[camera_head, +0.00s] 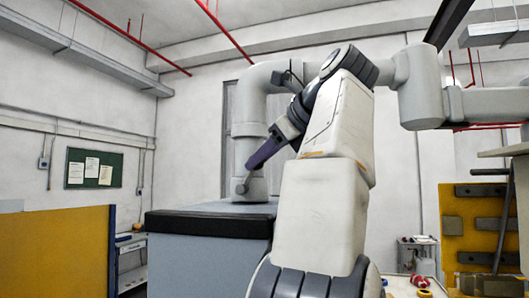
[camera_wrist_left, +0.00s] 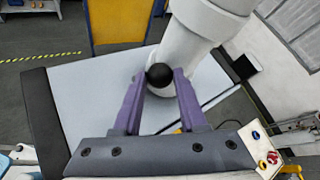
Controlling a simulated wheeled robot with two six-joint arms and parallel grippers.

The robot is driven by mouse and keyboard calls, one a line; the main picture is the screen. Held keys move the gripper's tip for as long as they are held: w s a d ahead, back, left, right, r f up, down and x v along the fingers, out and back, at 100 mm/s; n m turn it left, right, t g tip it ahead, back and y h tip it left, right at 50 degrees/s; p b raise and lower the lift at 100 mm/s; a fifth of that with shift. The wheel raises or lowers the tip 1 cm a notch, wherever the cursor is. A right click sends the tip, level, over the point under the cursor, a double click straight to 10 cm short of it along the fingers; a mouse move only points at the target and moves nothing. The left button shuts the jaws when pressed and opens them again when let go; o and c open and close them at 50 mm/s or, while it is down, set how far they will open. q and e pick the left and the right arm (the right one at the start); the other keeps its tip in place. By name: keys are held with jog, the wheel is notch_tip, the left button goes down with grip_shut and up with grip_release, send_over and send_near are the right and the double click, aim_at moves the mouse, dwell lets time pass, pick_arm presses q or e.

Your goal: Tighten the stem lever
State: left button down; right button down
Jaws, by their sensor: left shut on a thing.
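My left gripper (camera_head: 248,182) reaches in front of a thick grey upright pipe (camera_head: 248,148) on a blue-grey cabinet with a black edge (camera_head: 208,224). Its purple fingers are closed around a dark ball knob (camera_head: 240,189), which I take to be the end of the stem lever. In the left wrist view the black knob (camera_wrist_left: 160,75) sits between the fingertips (camera_wrist_left: 160,82), in front of the pale pipe (camera_wrist_left: 200,25). The rest of the lever is mostly hidden behind the knob and fingers. My right gripper is not in view.
Yellow panels stand at the left (camera_head: 55,250) and right (camera_head: 465,225). A control box with red and blue buttons (camera_wrist_left: 262,148) is at the lower right of the wrist view. The cabinet top (camera_wrist_left: 85,95) is largely clear; a dark cable or rod (camera_wrist_left: 218,98) crosses its right side.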

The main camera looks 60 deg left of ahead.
pick_arm(q)
jog(key=shift+r, duration=0.1)
jog(key=c, duration=0.8)
grip_release()
jog(key=shift+a, duration=0.1)
jog(key=shift+o, duration=0.2)
jog(key=p+v, duration=0.3)
jog(key=v, duration=0.7)
jog(key=shift+d, duration=0.25)
jog(key=shift+s, duration=0.1)
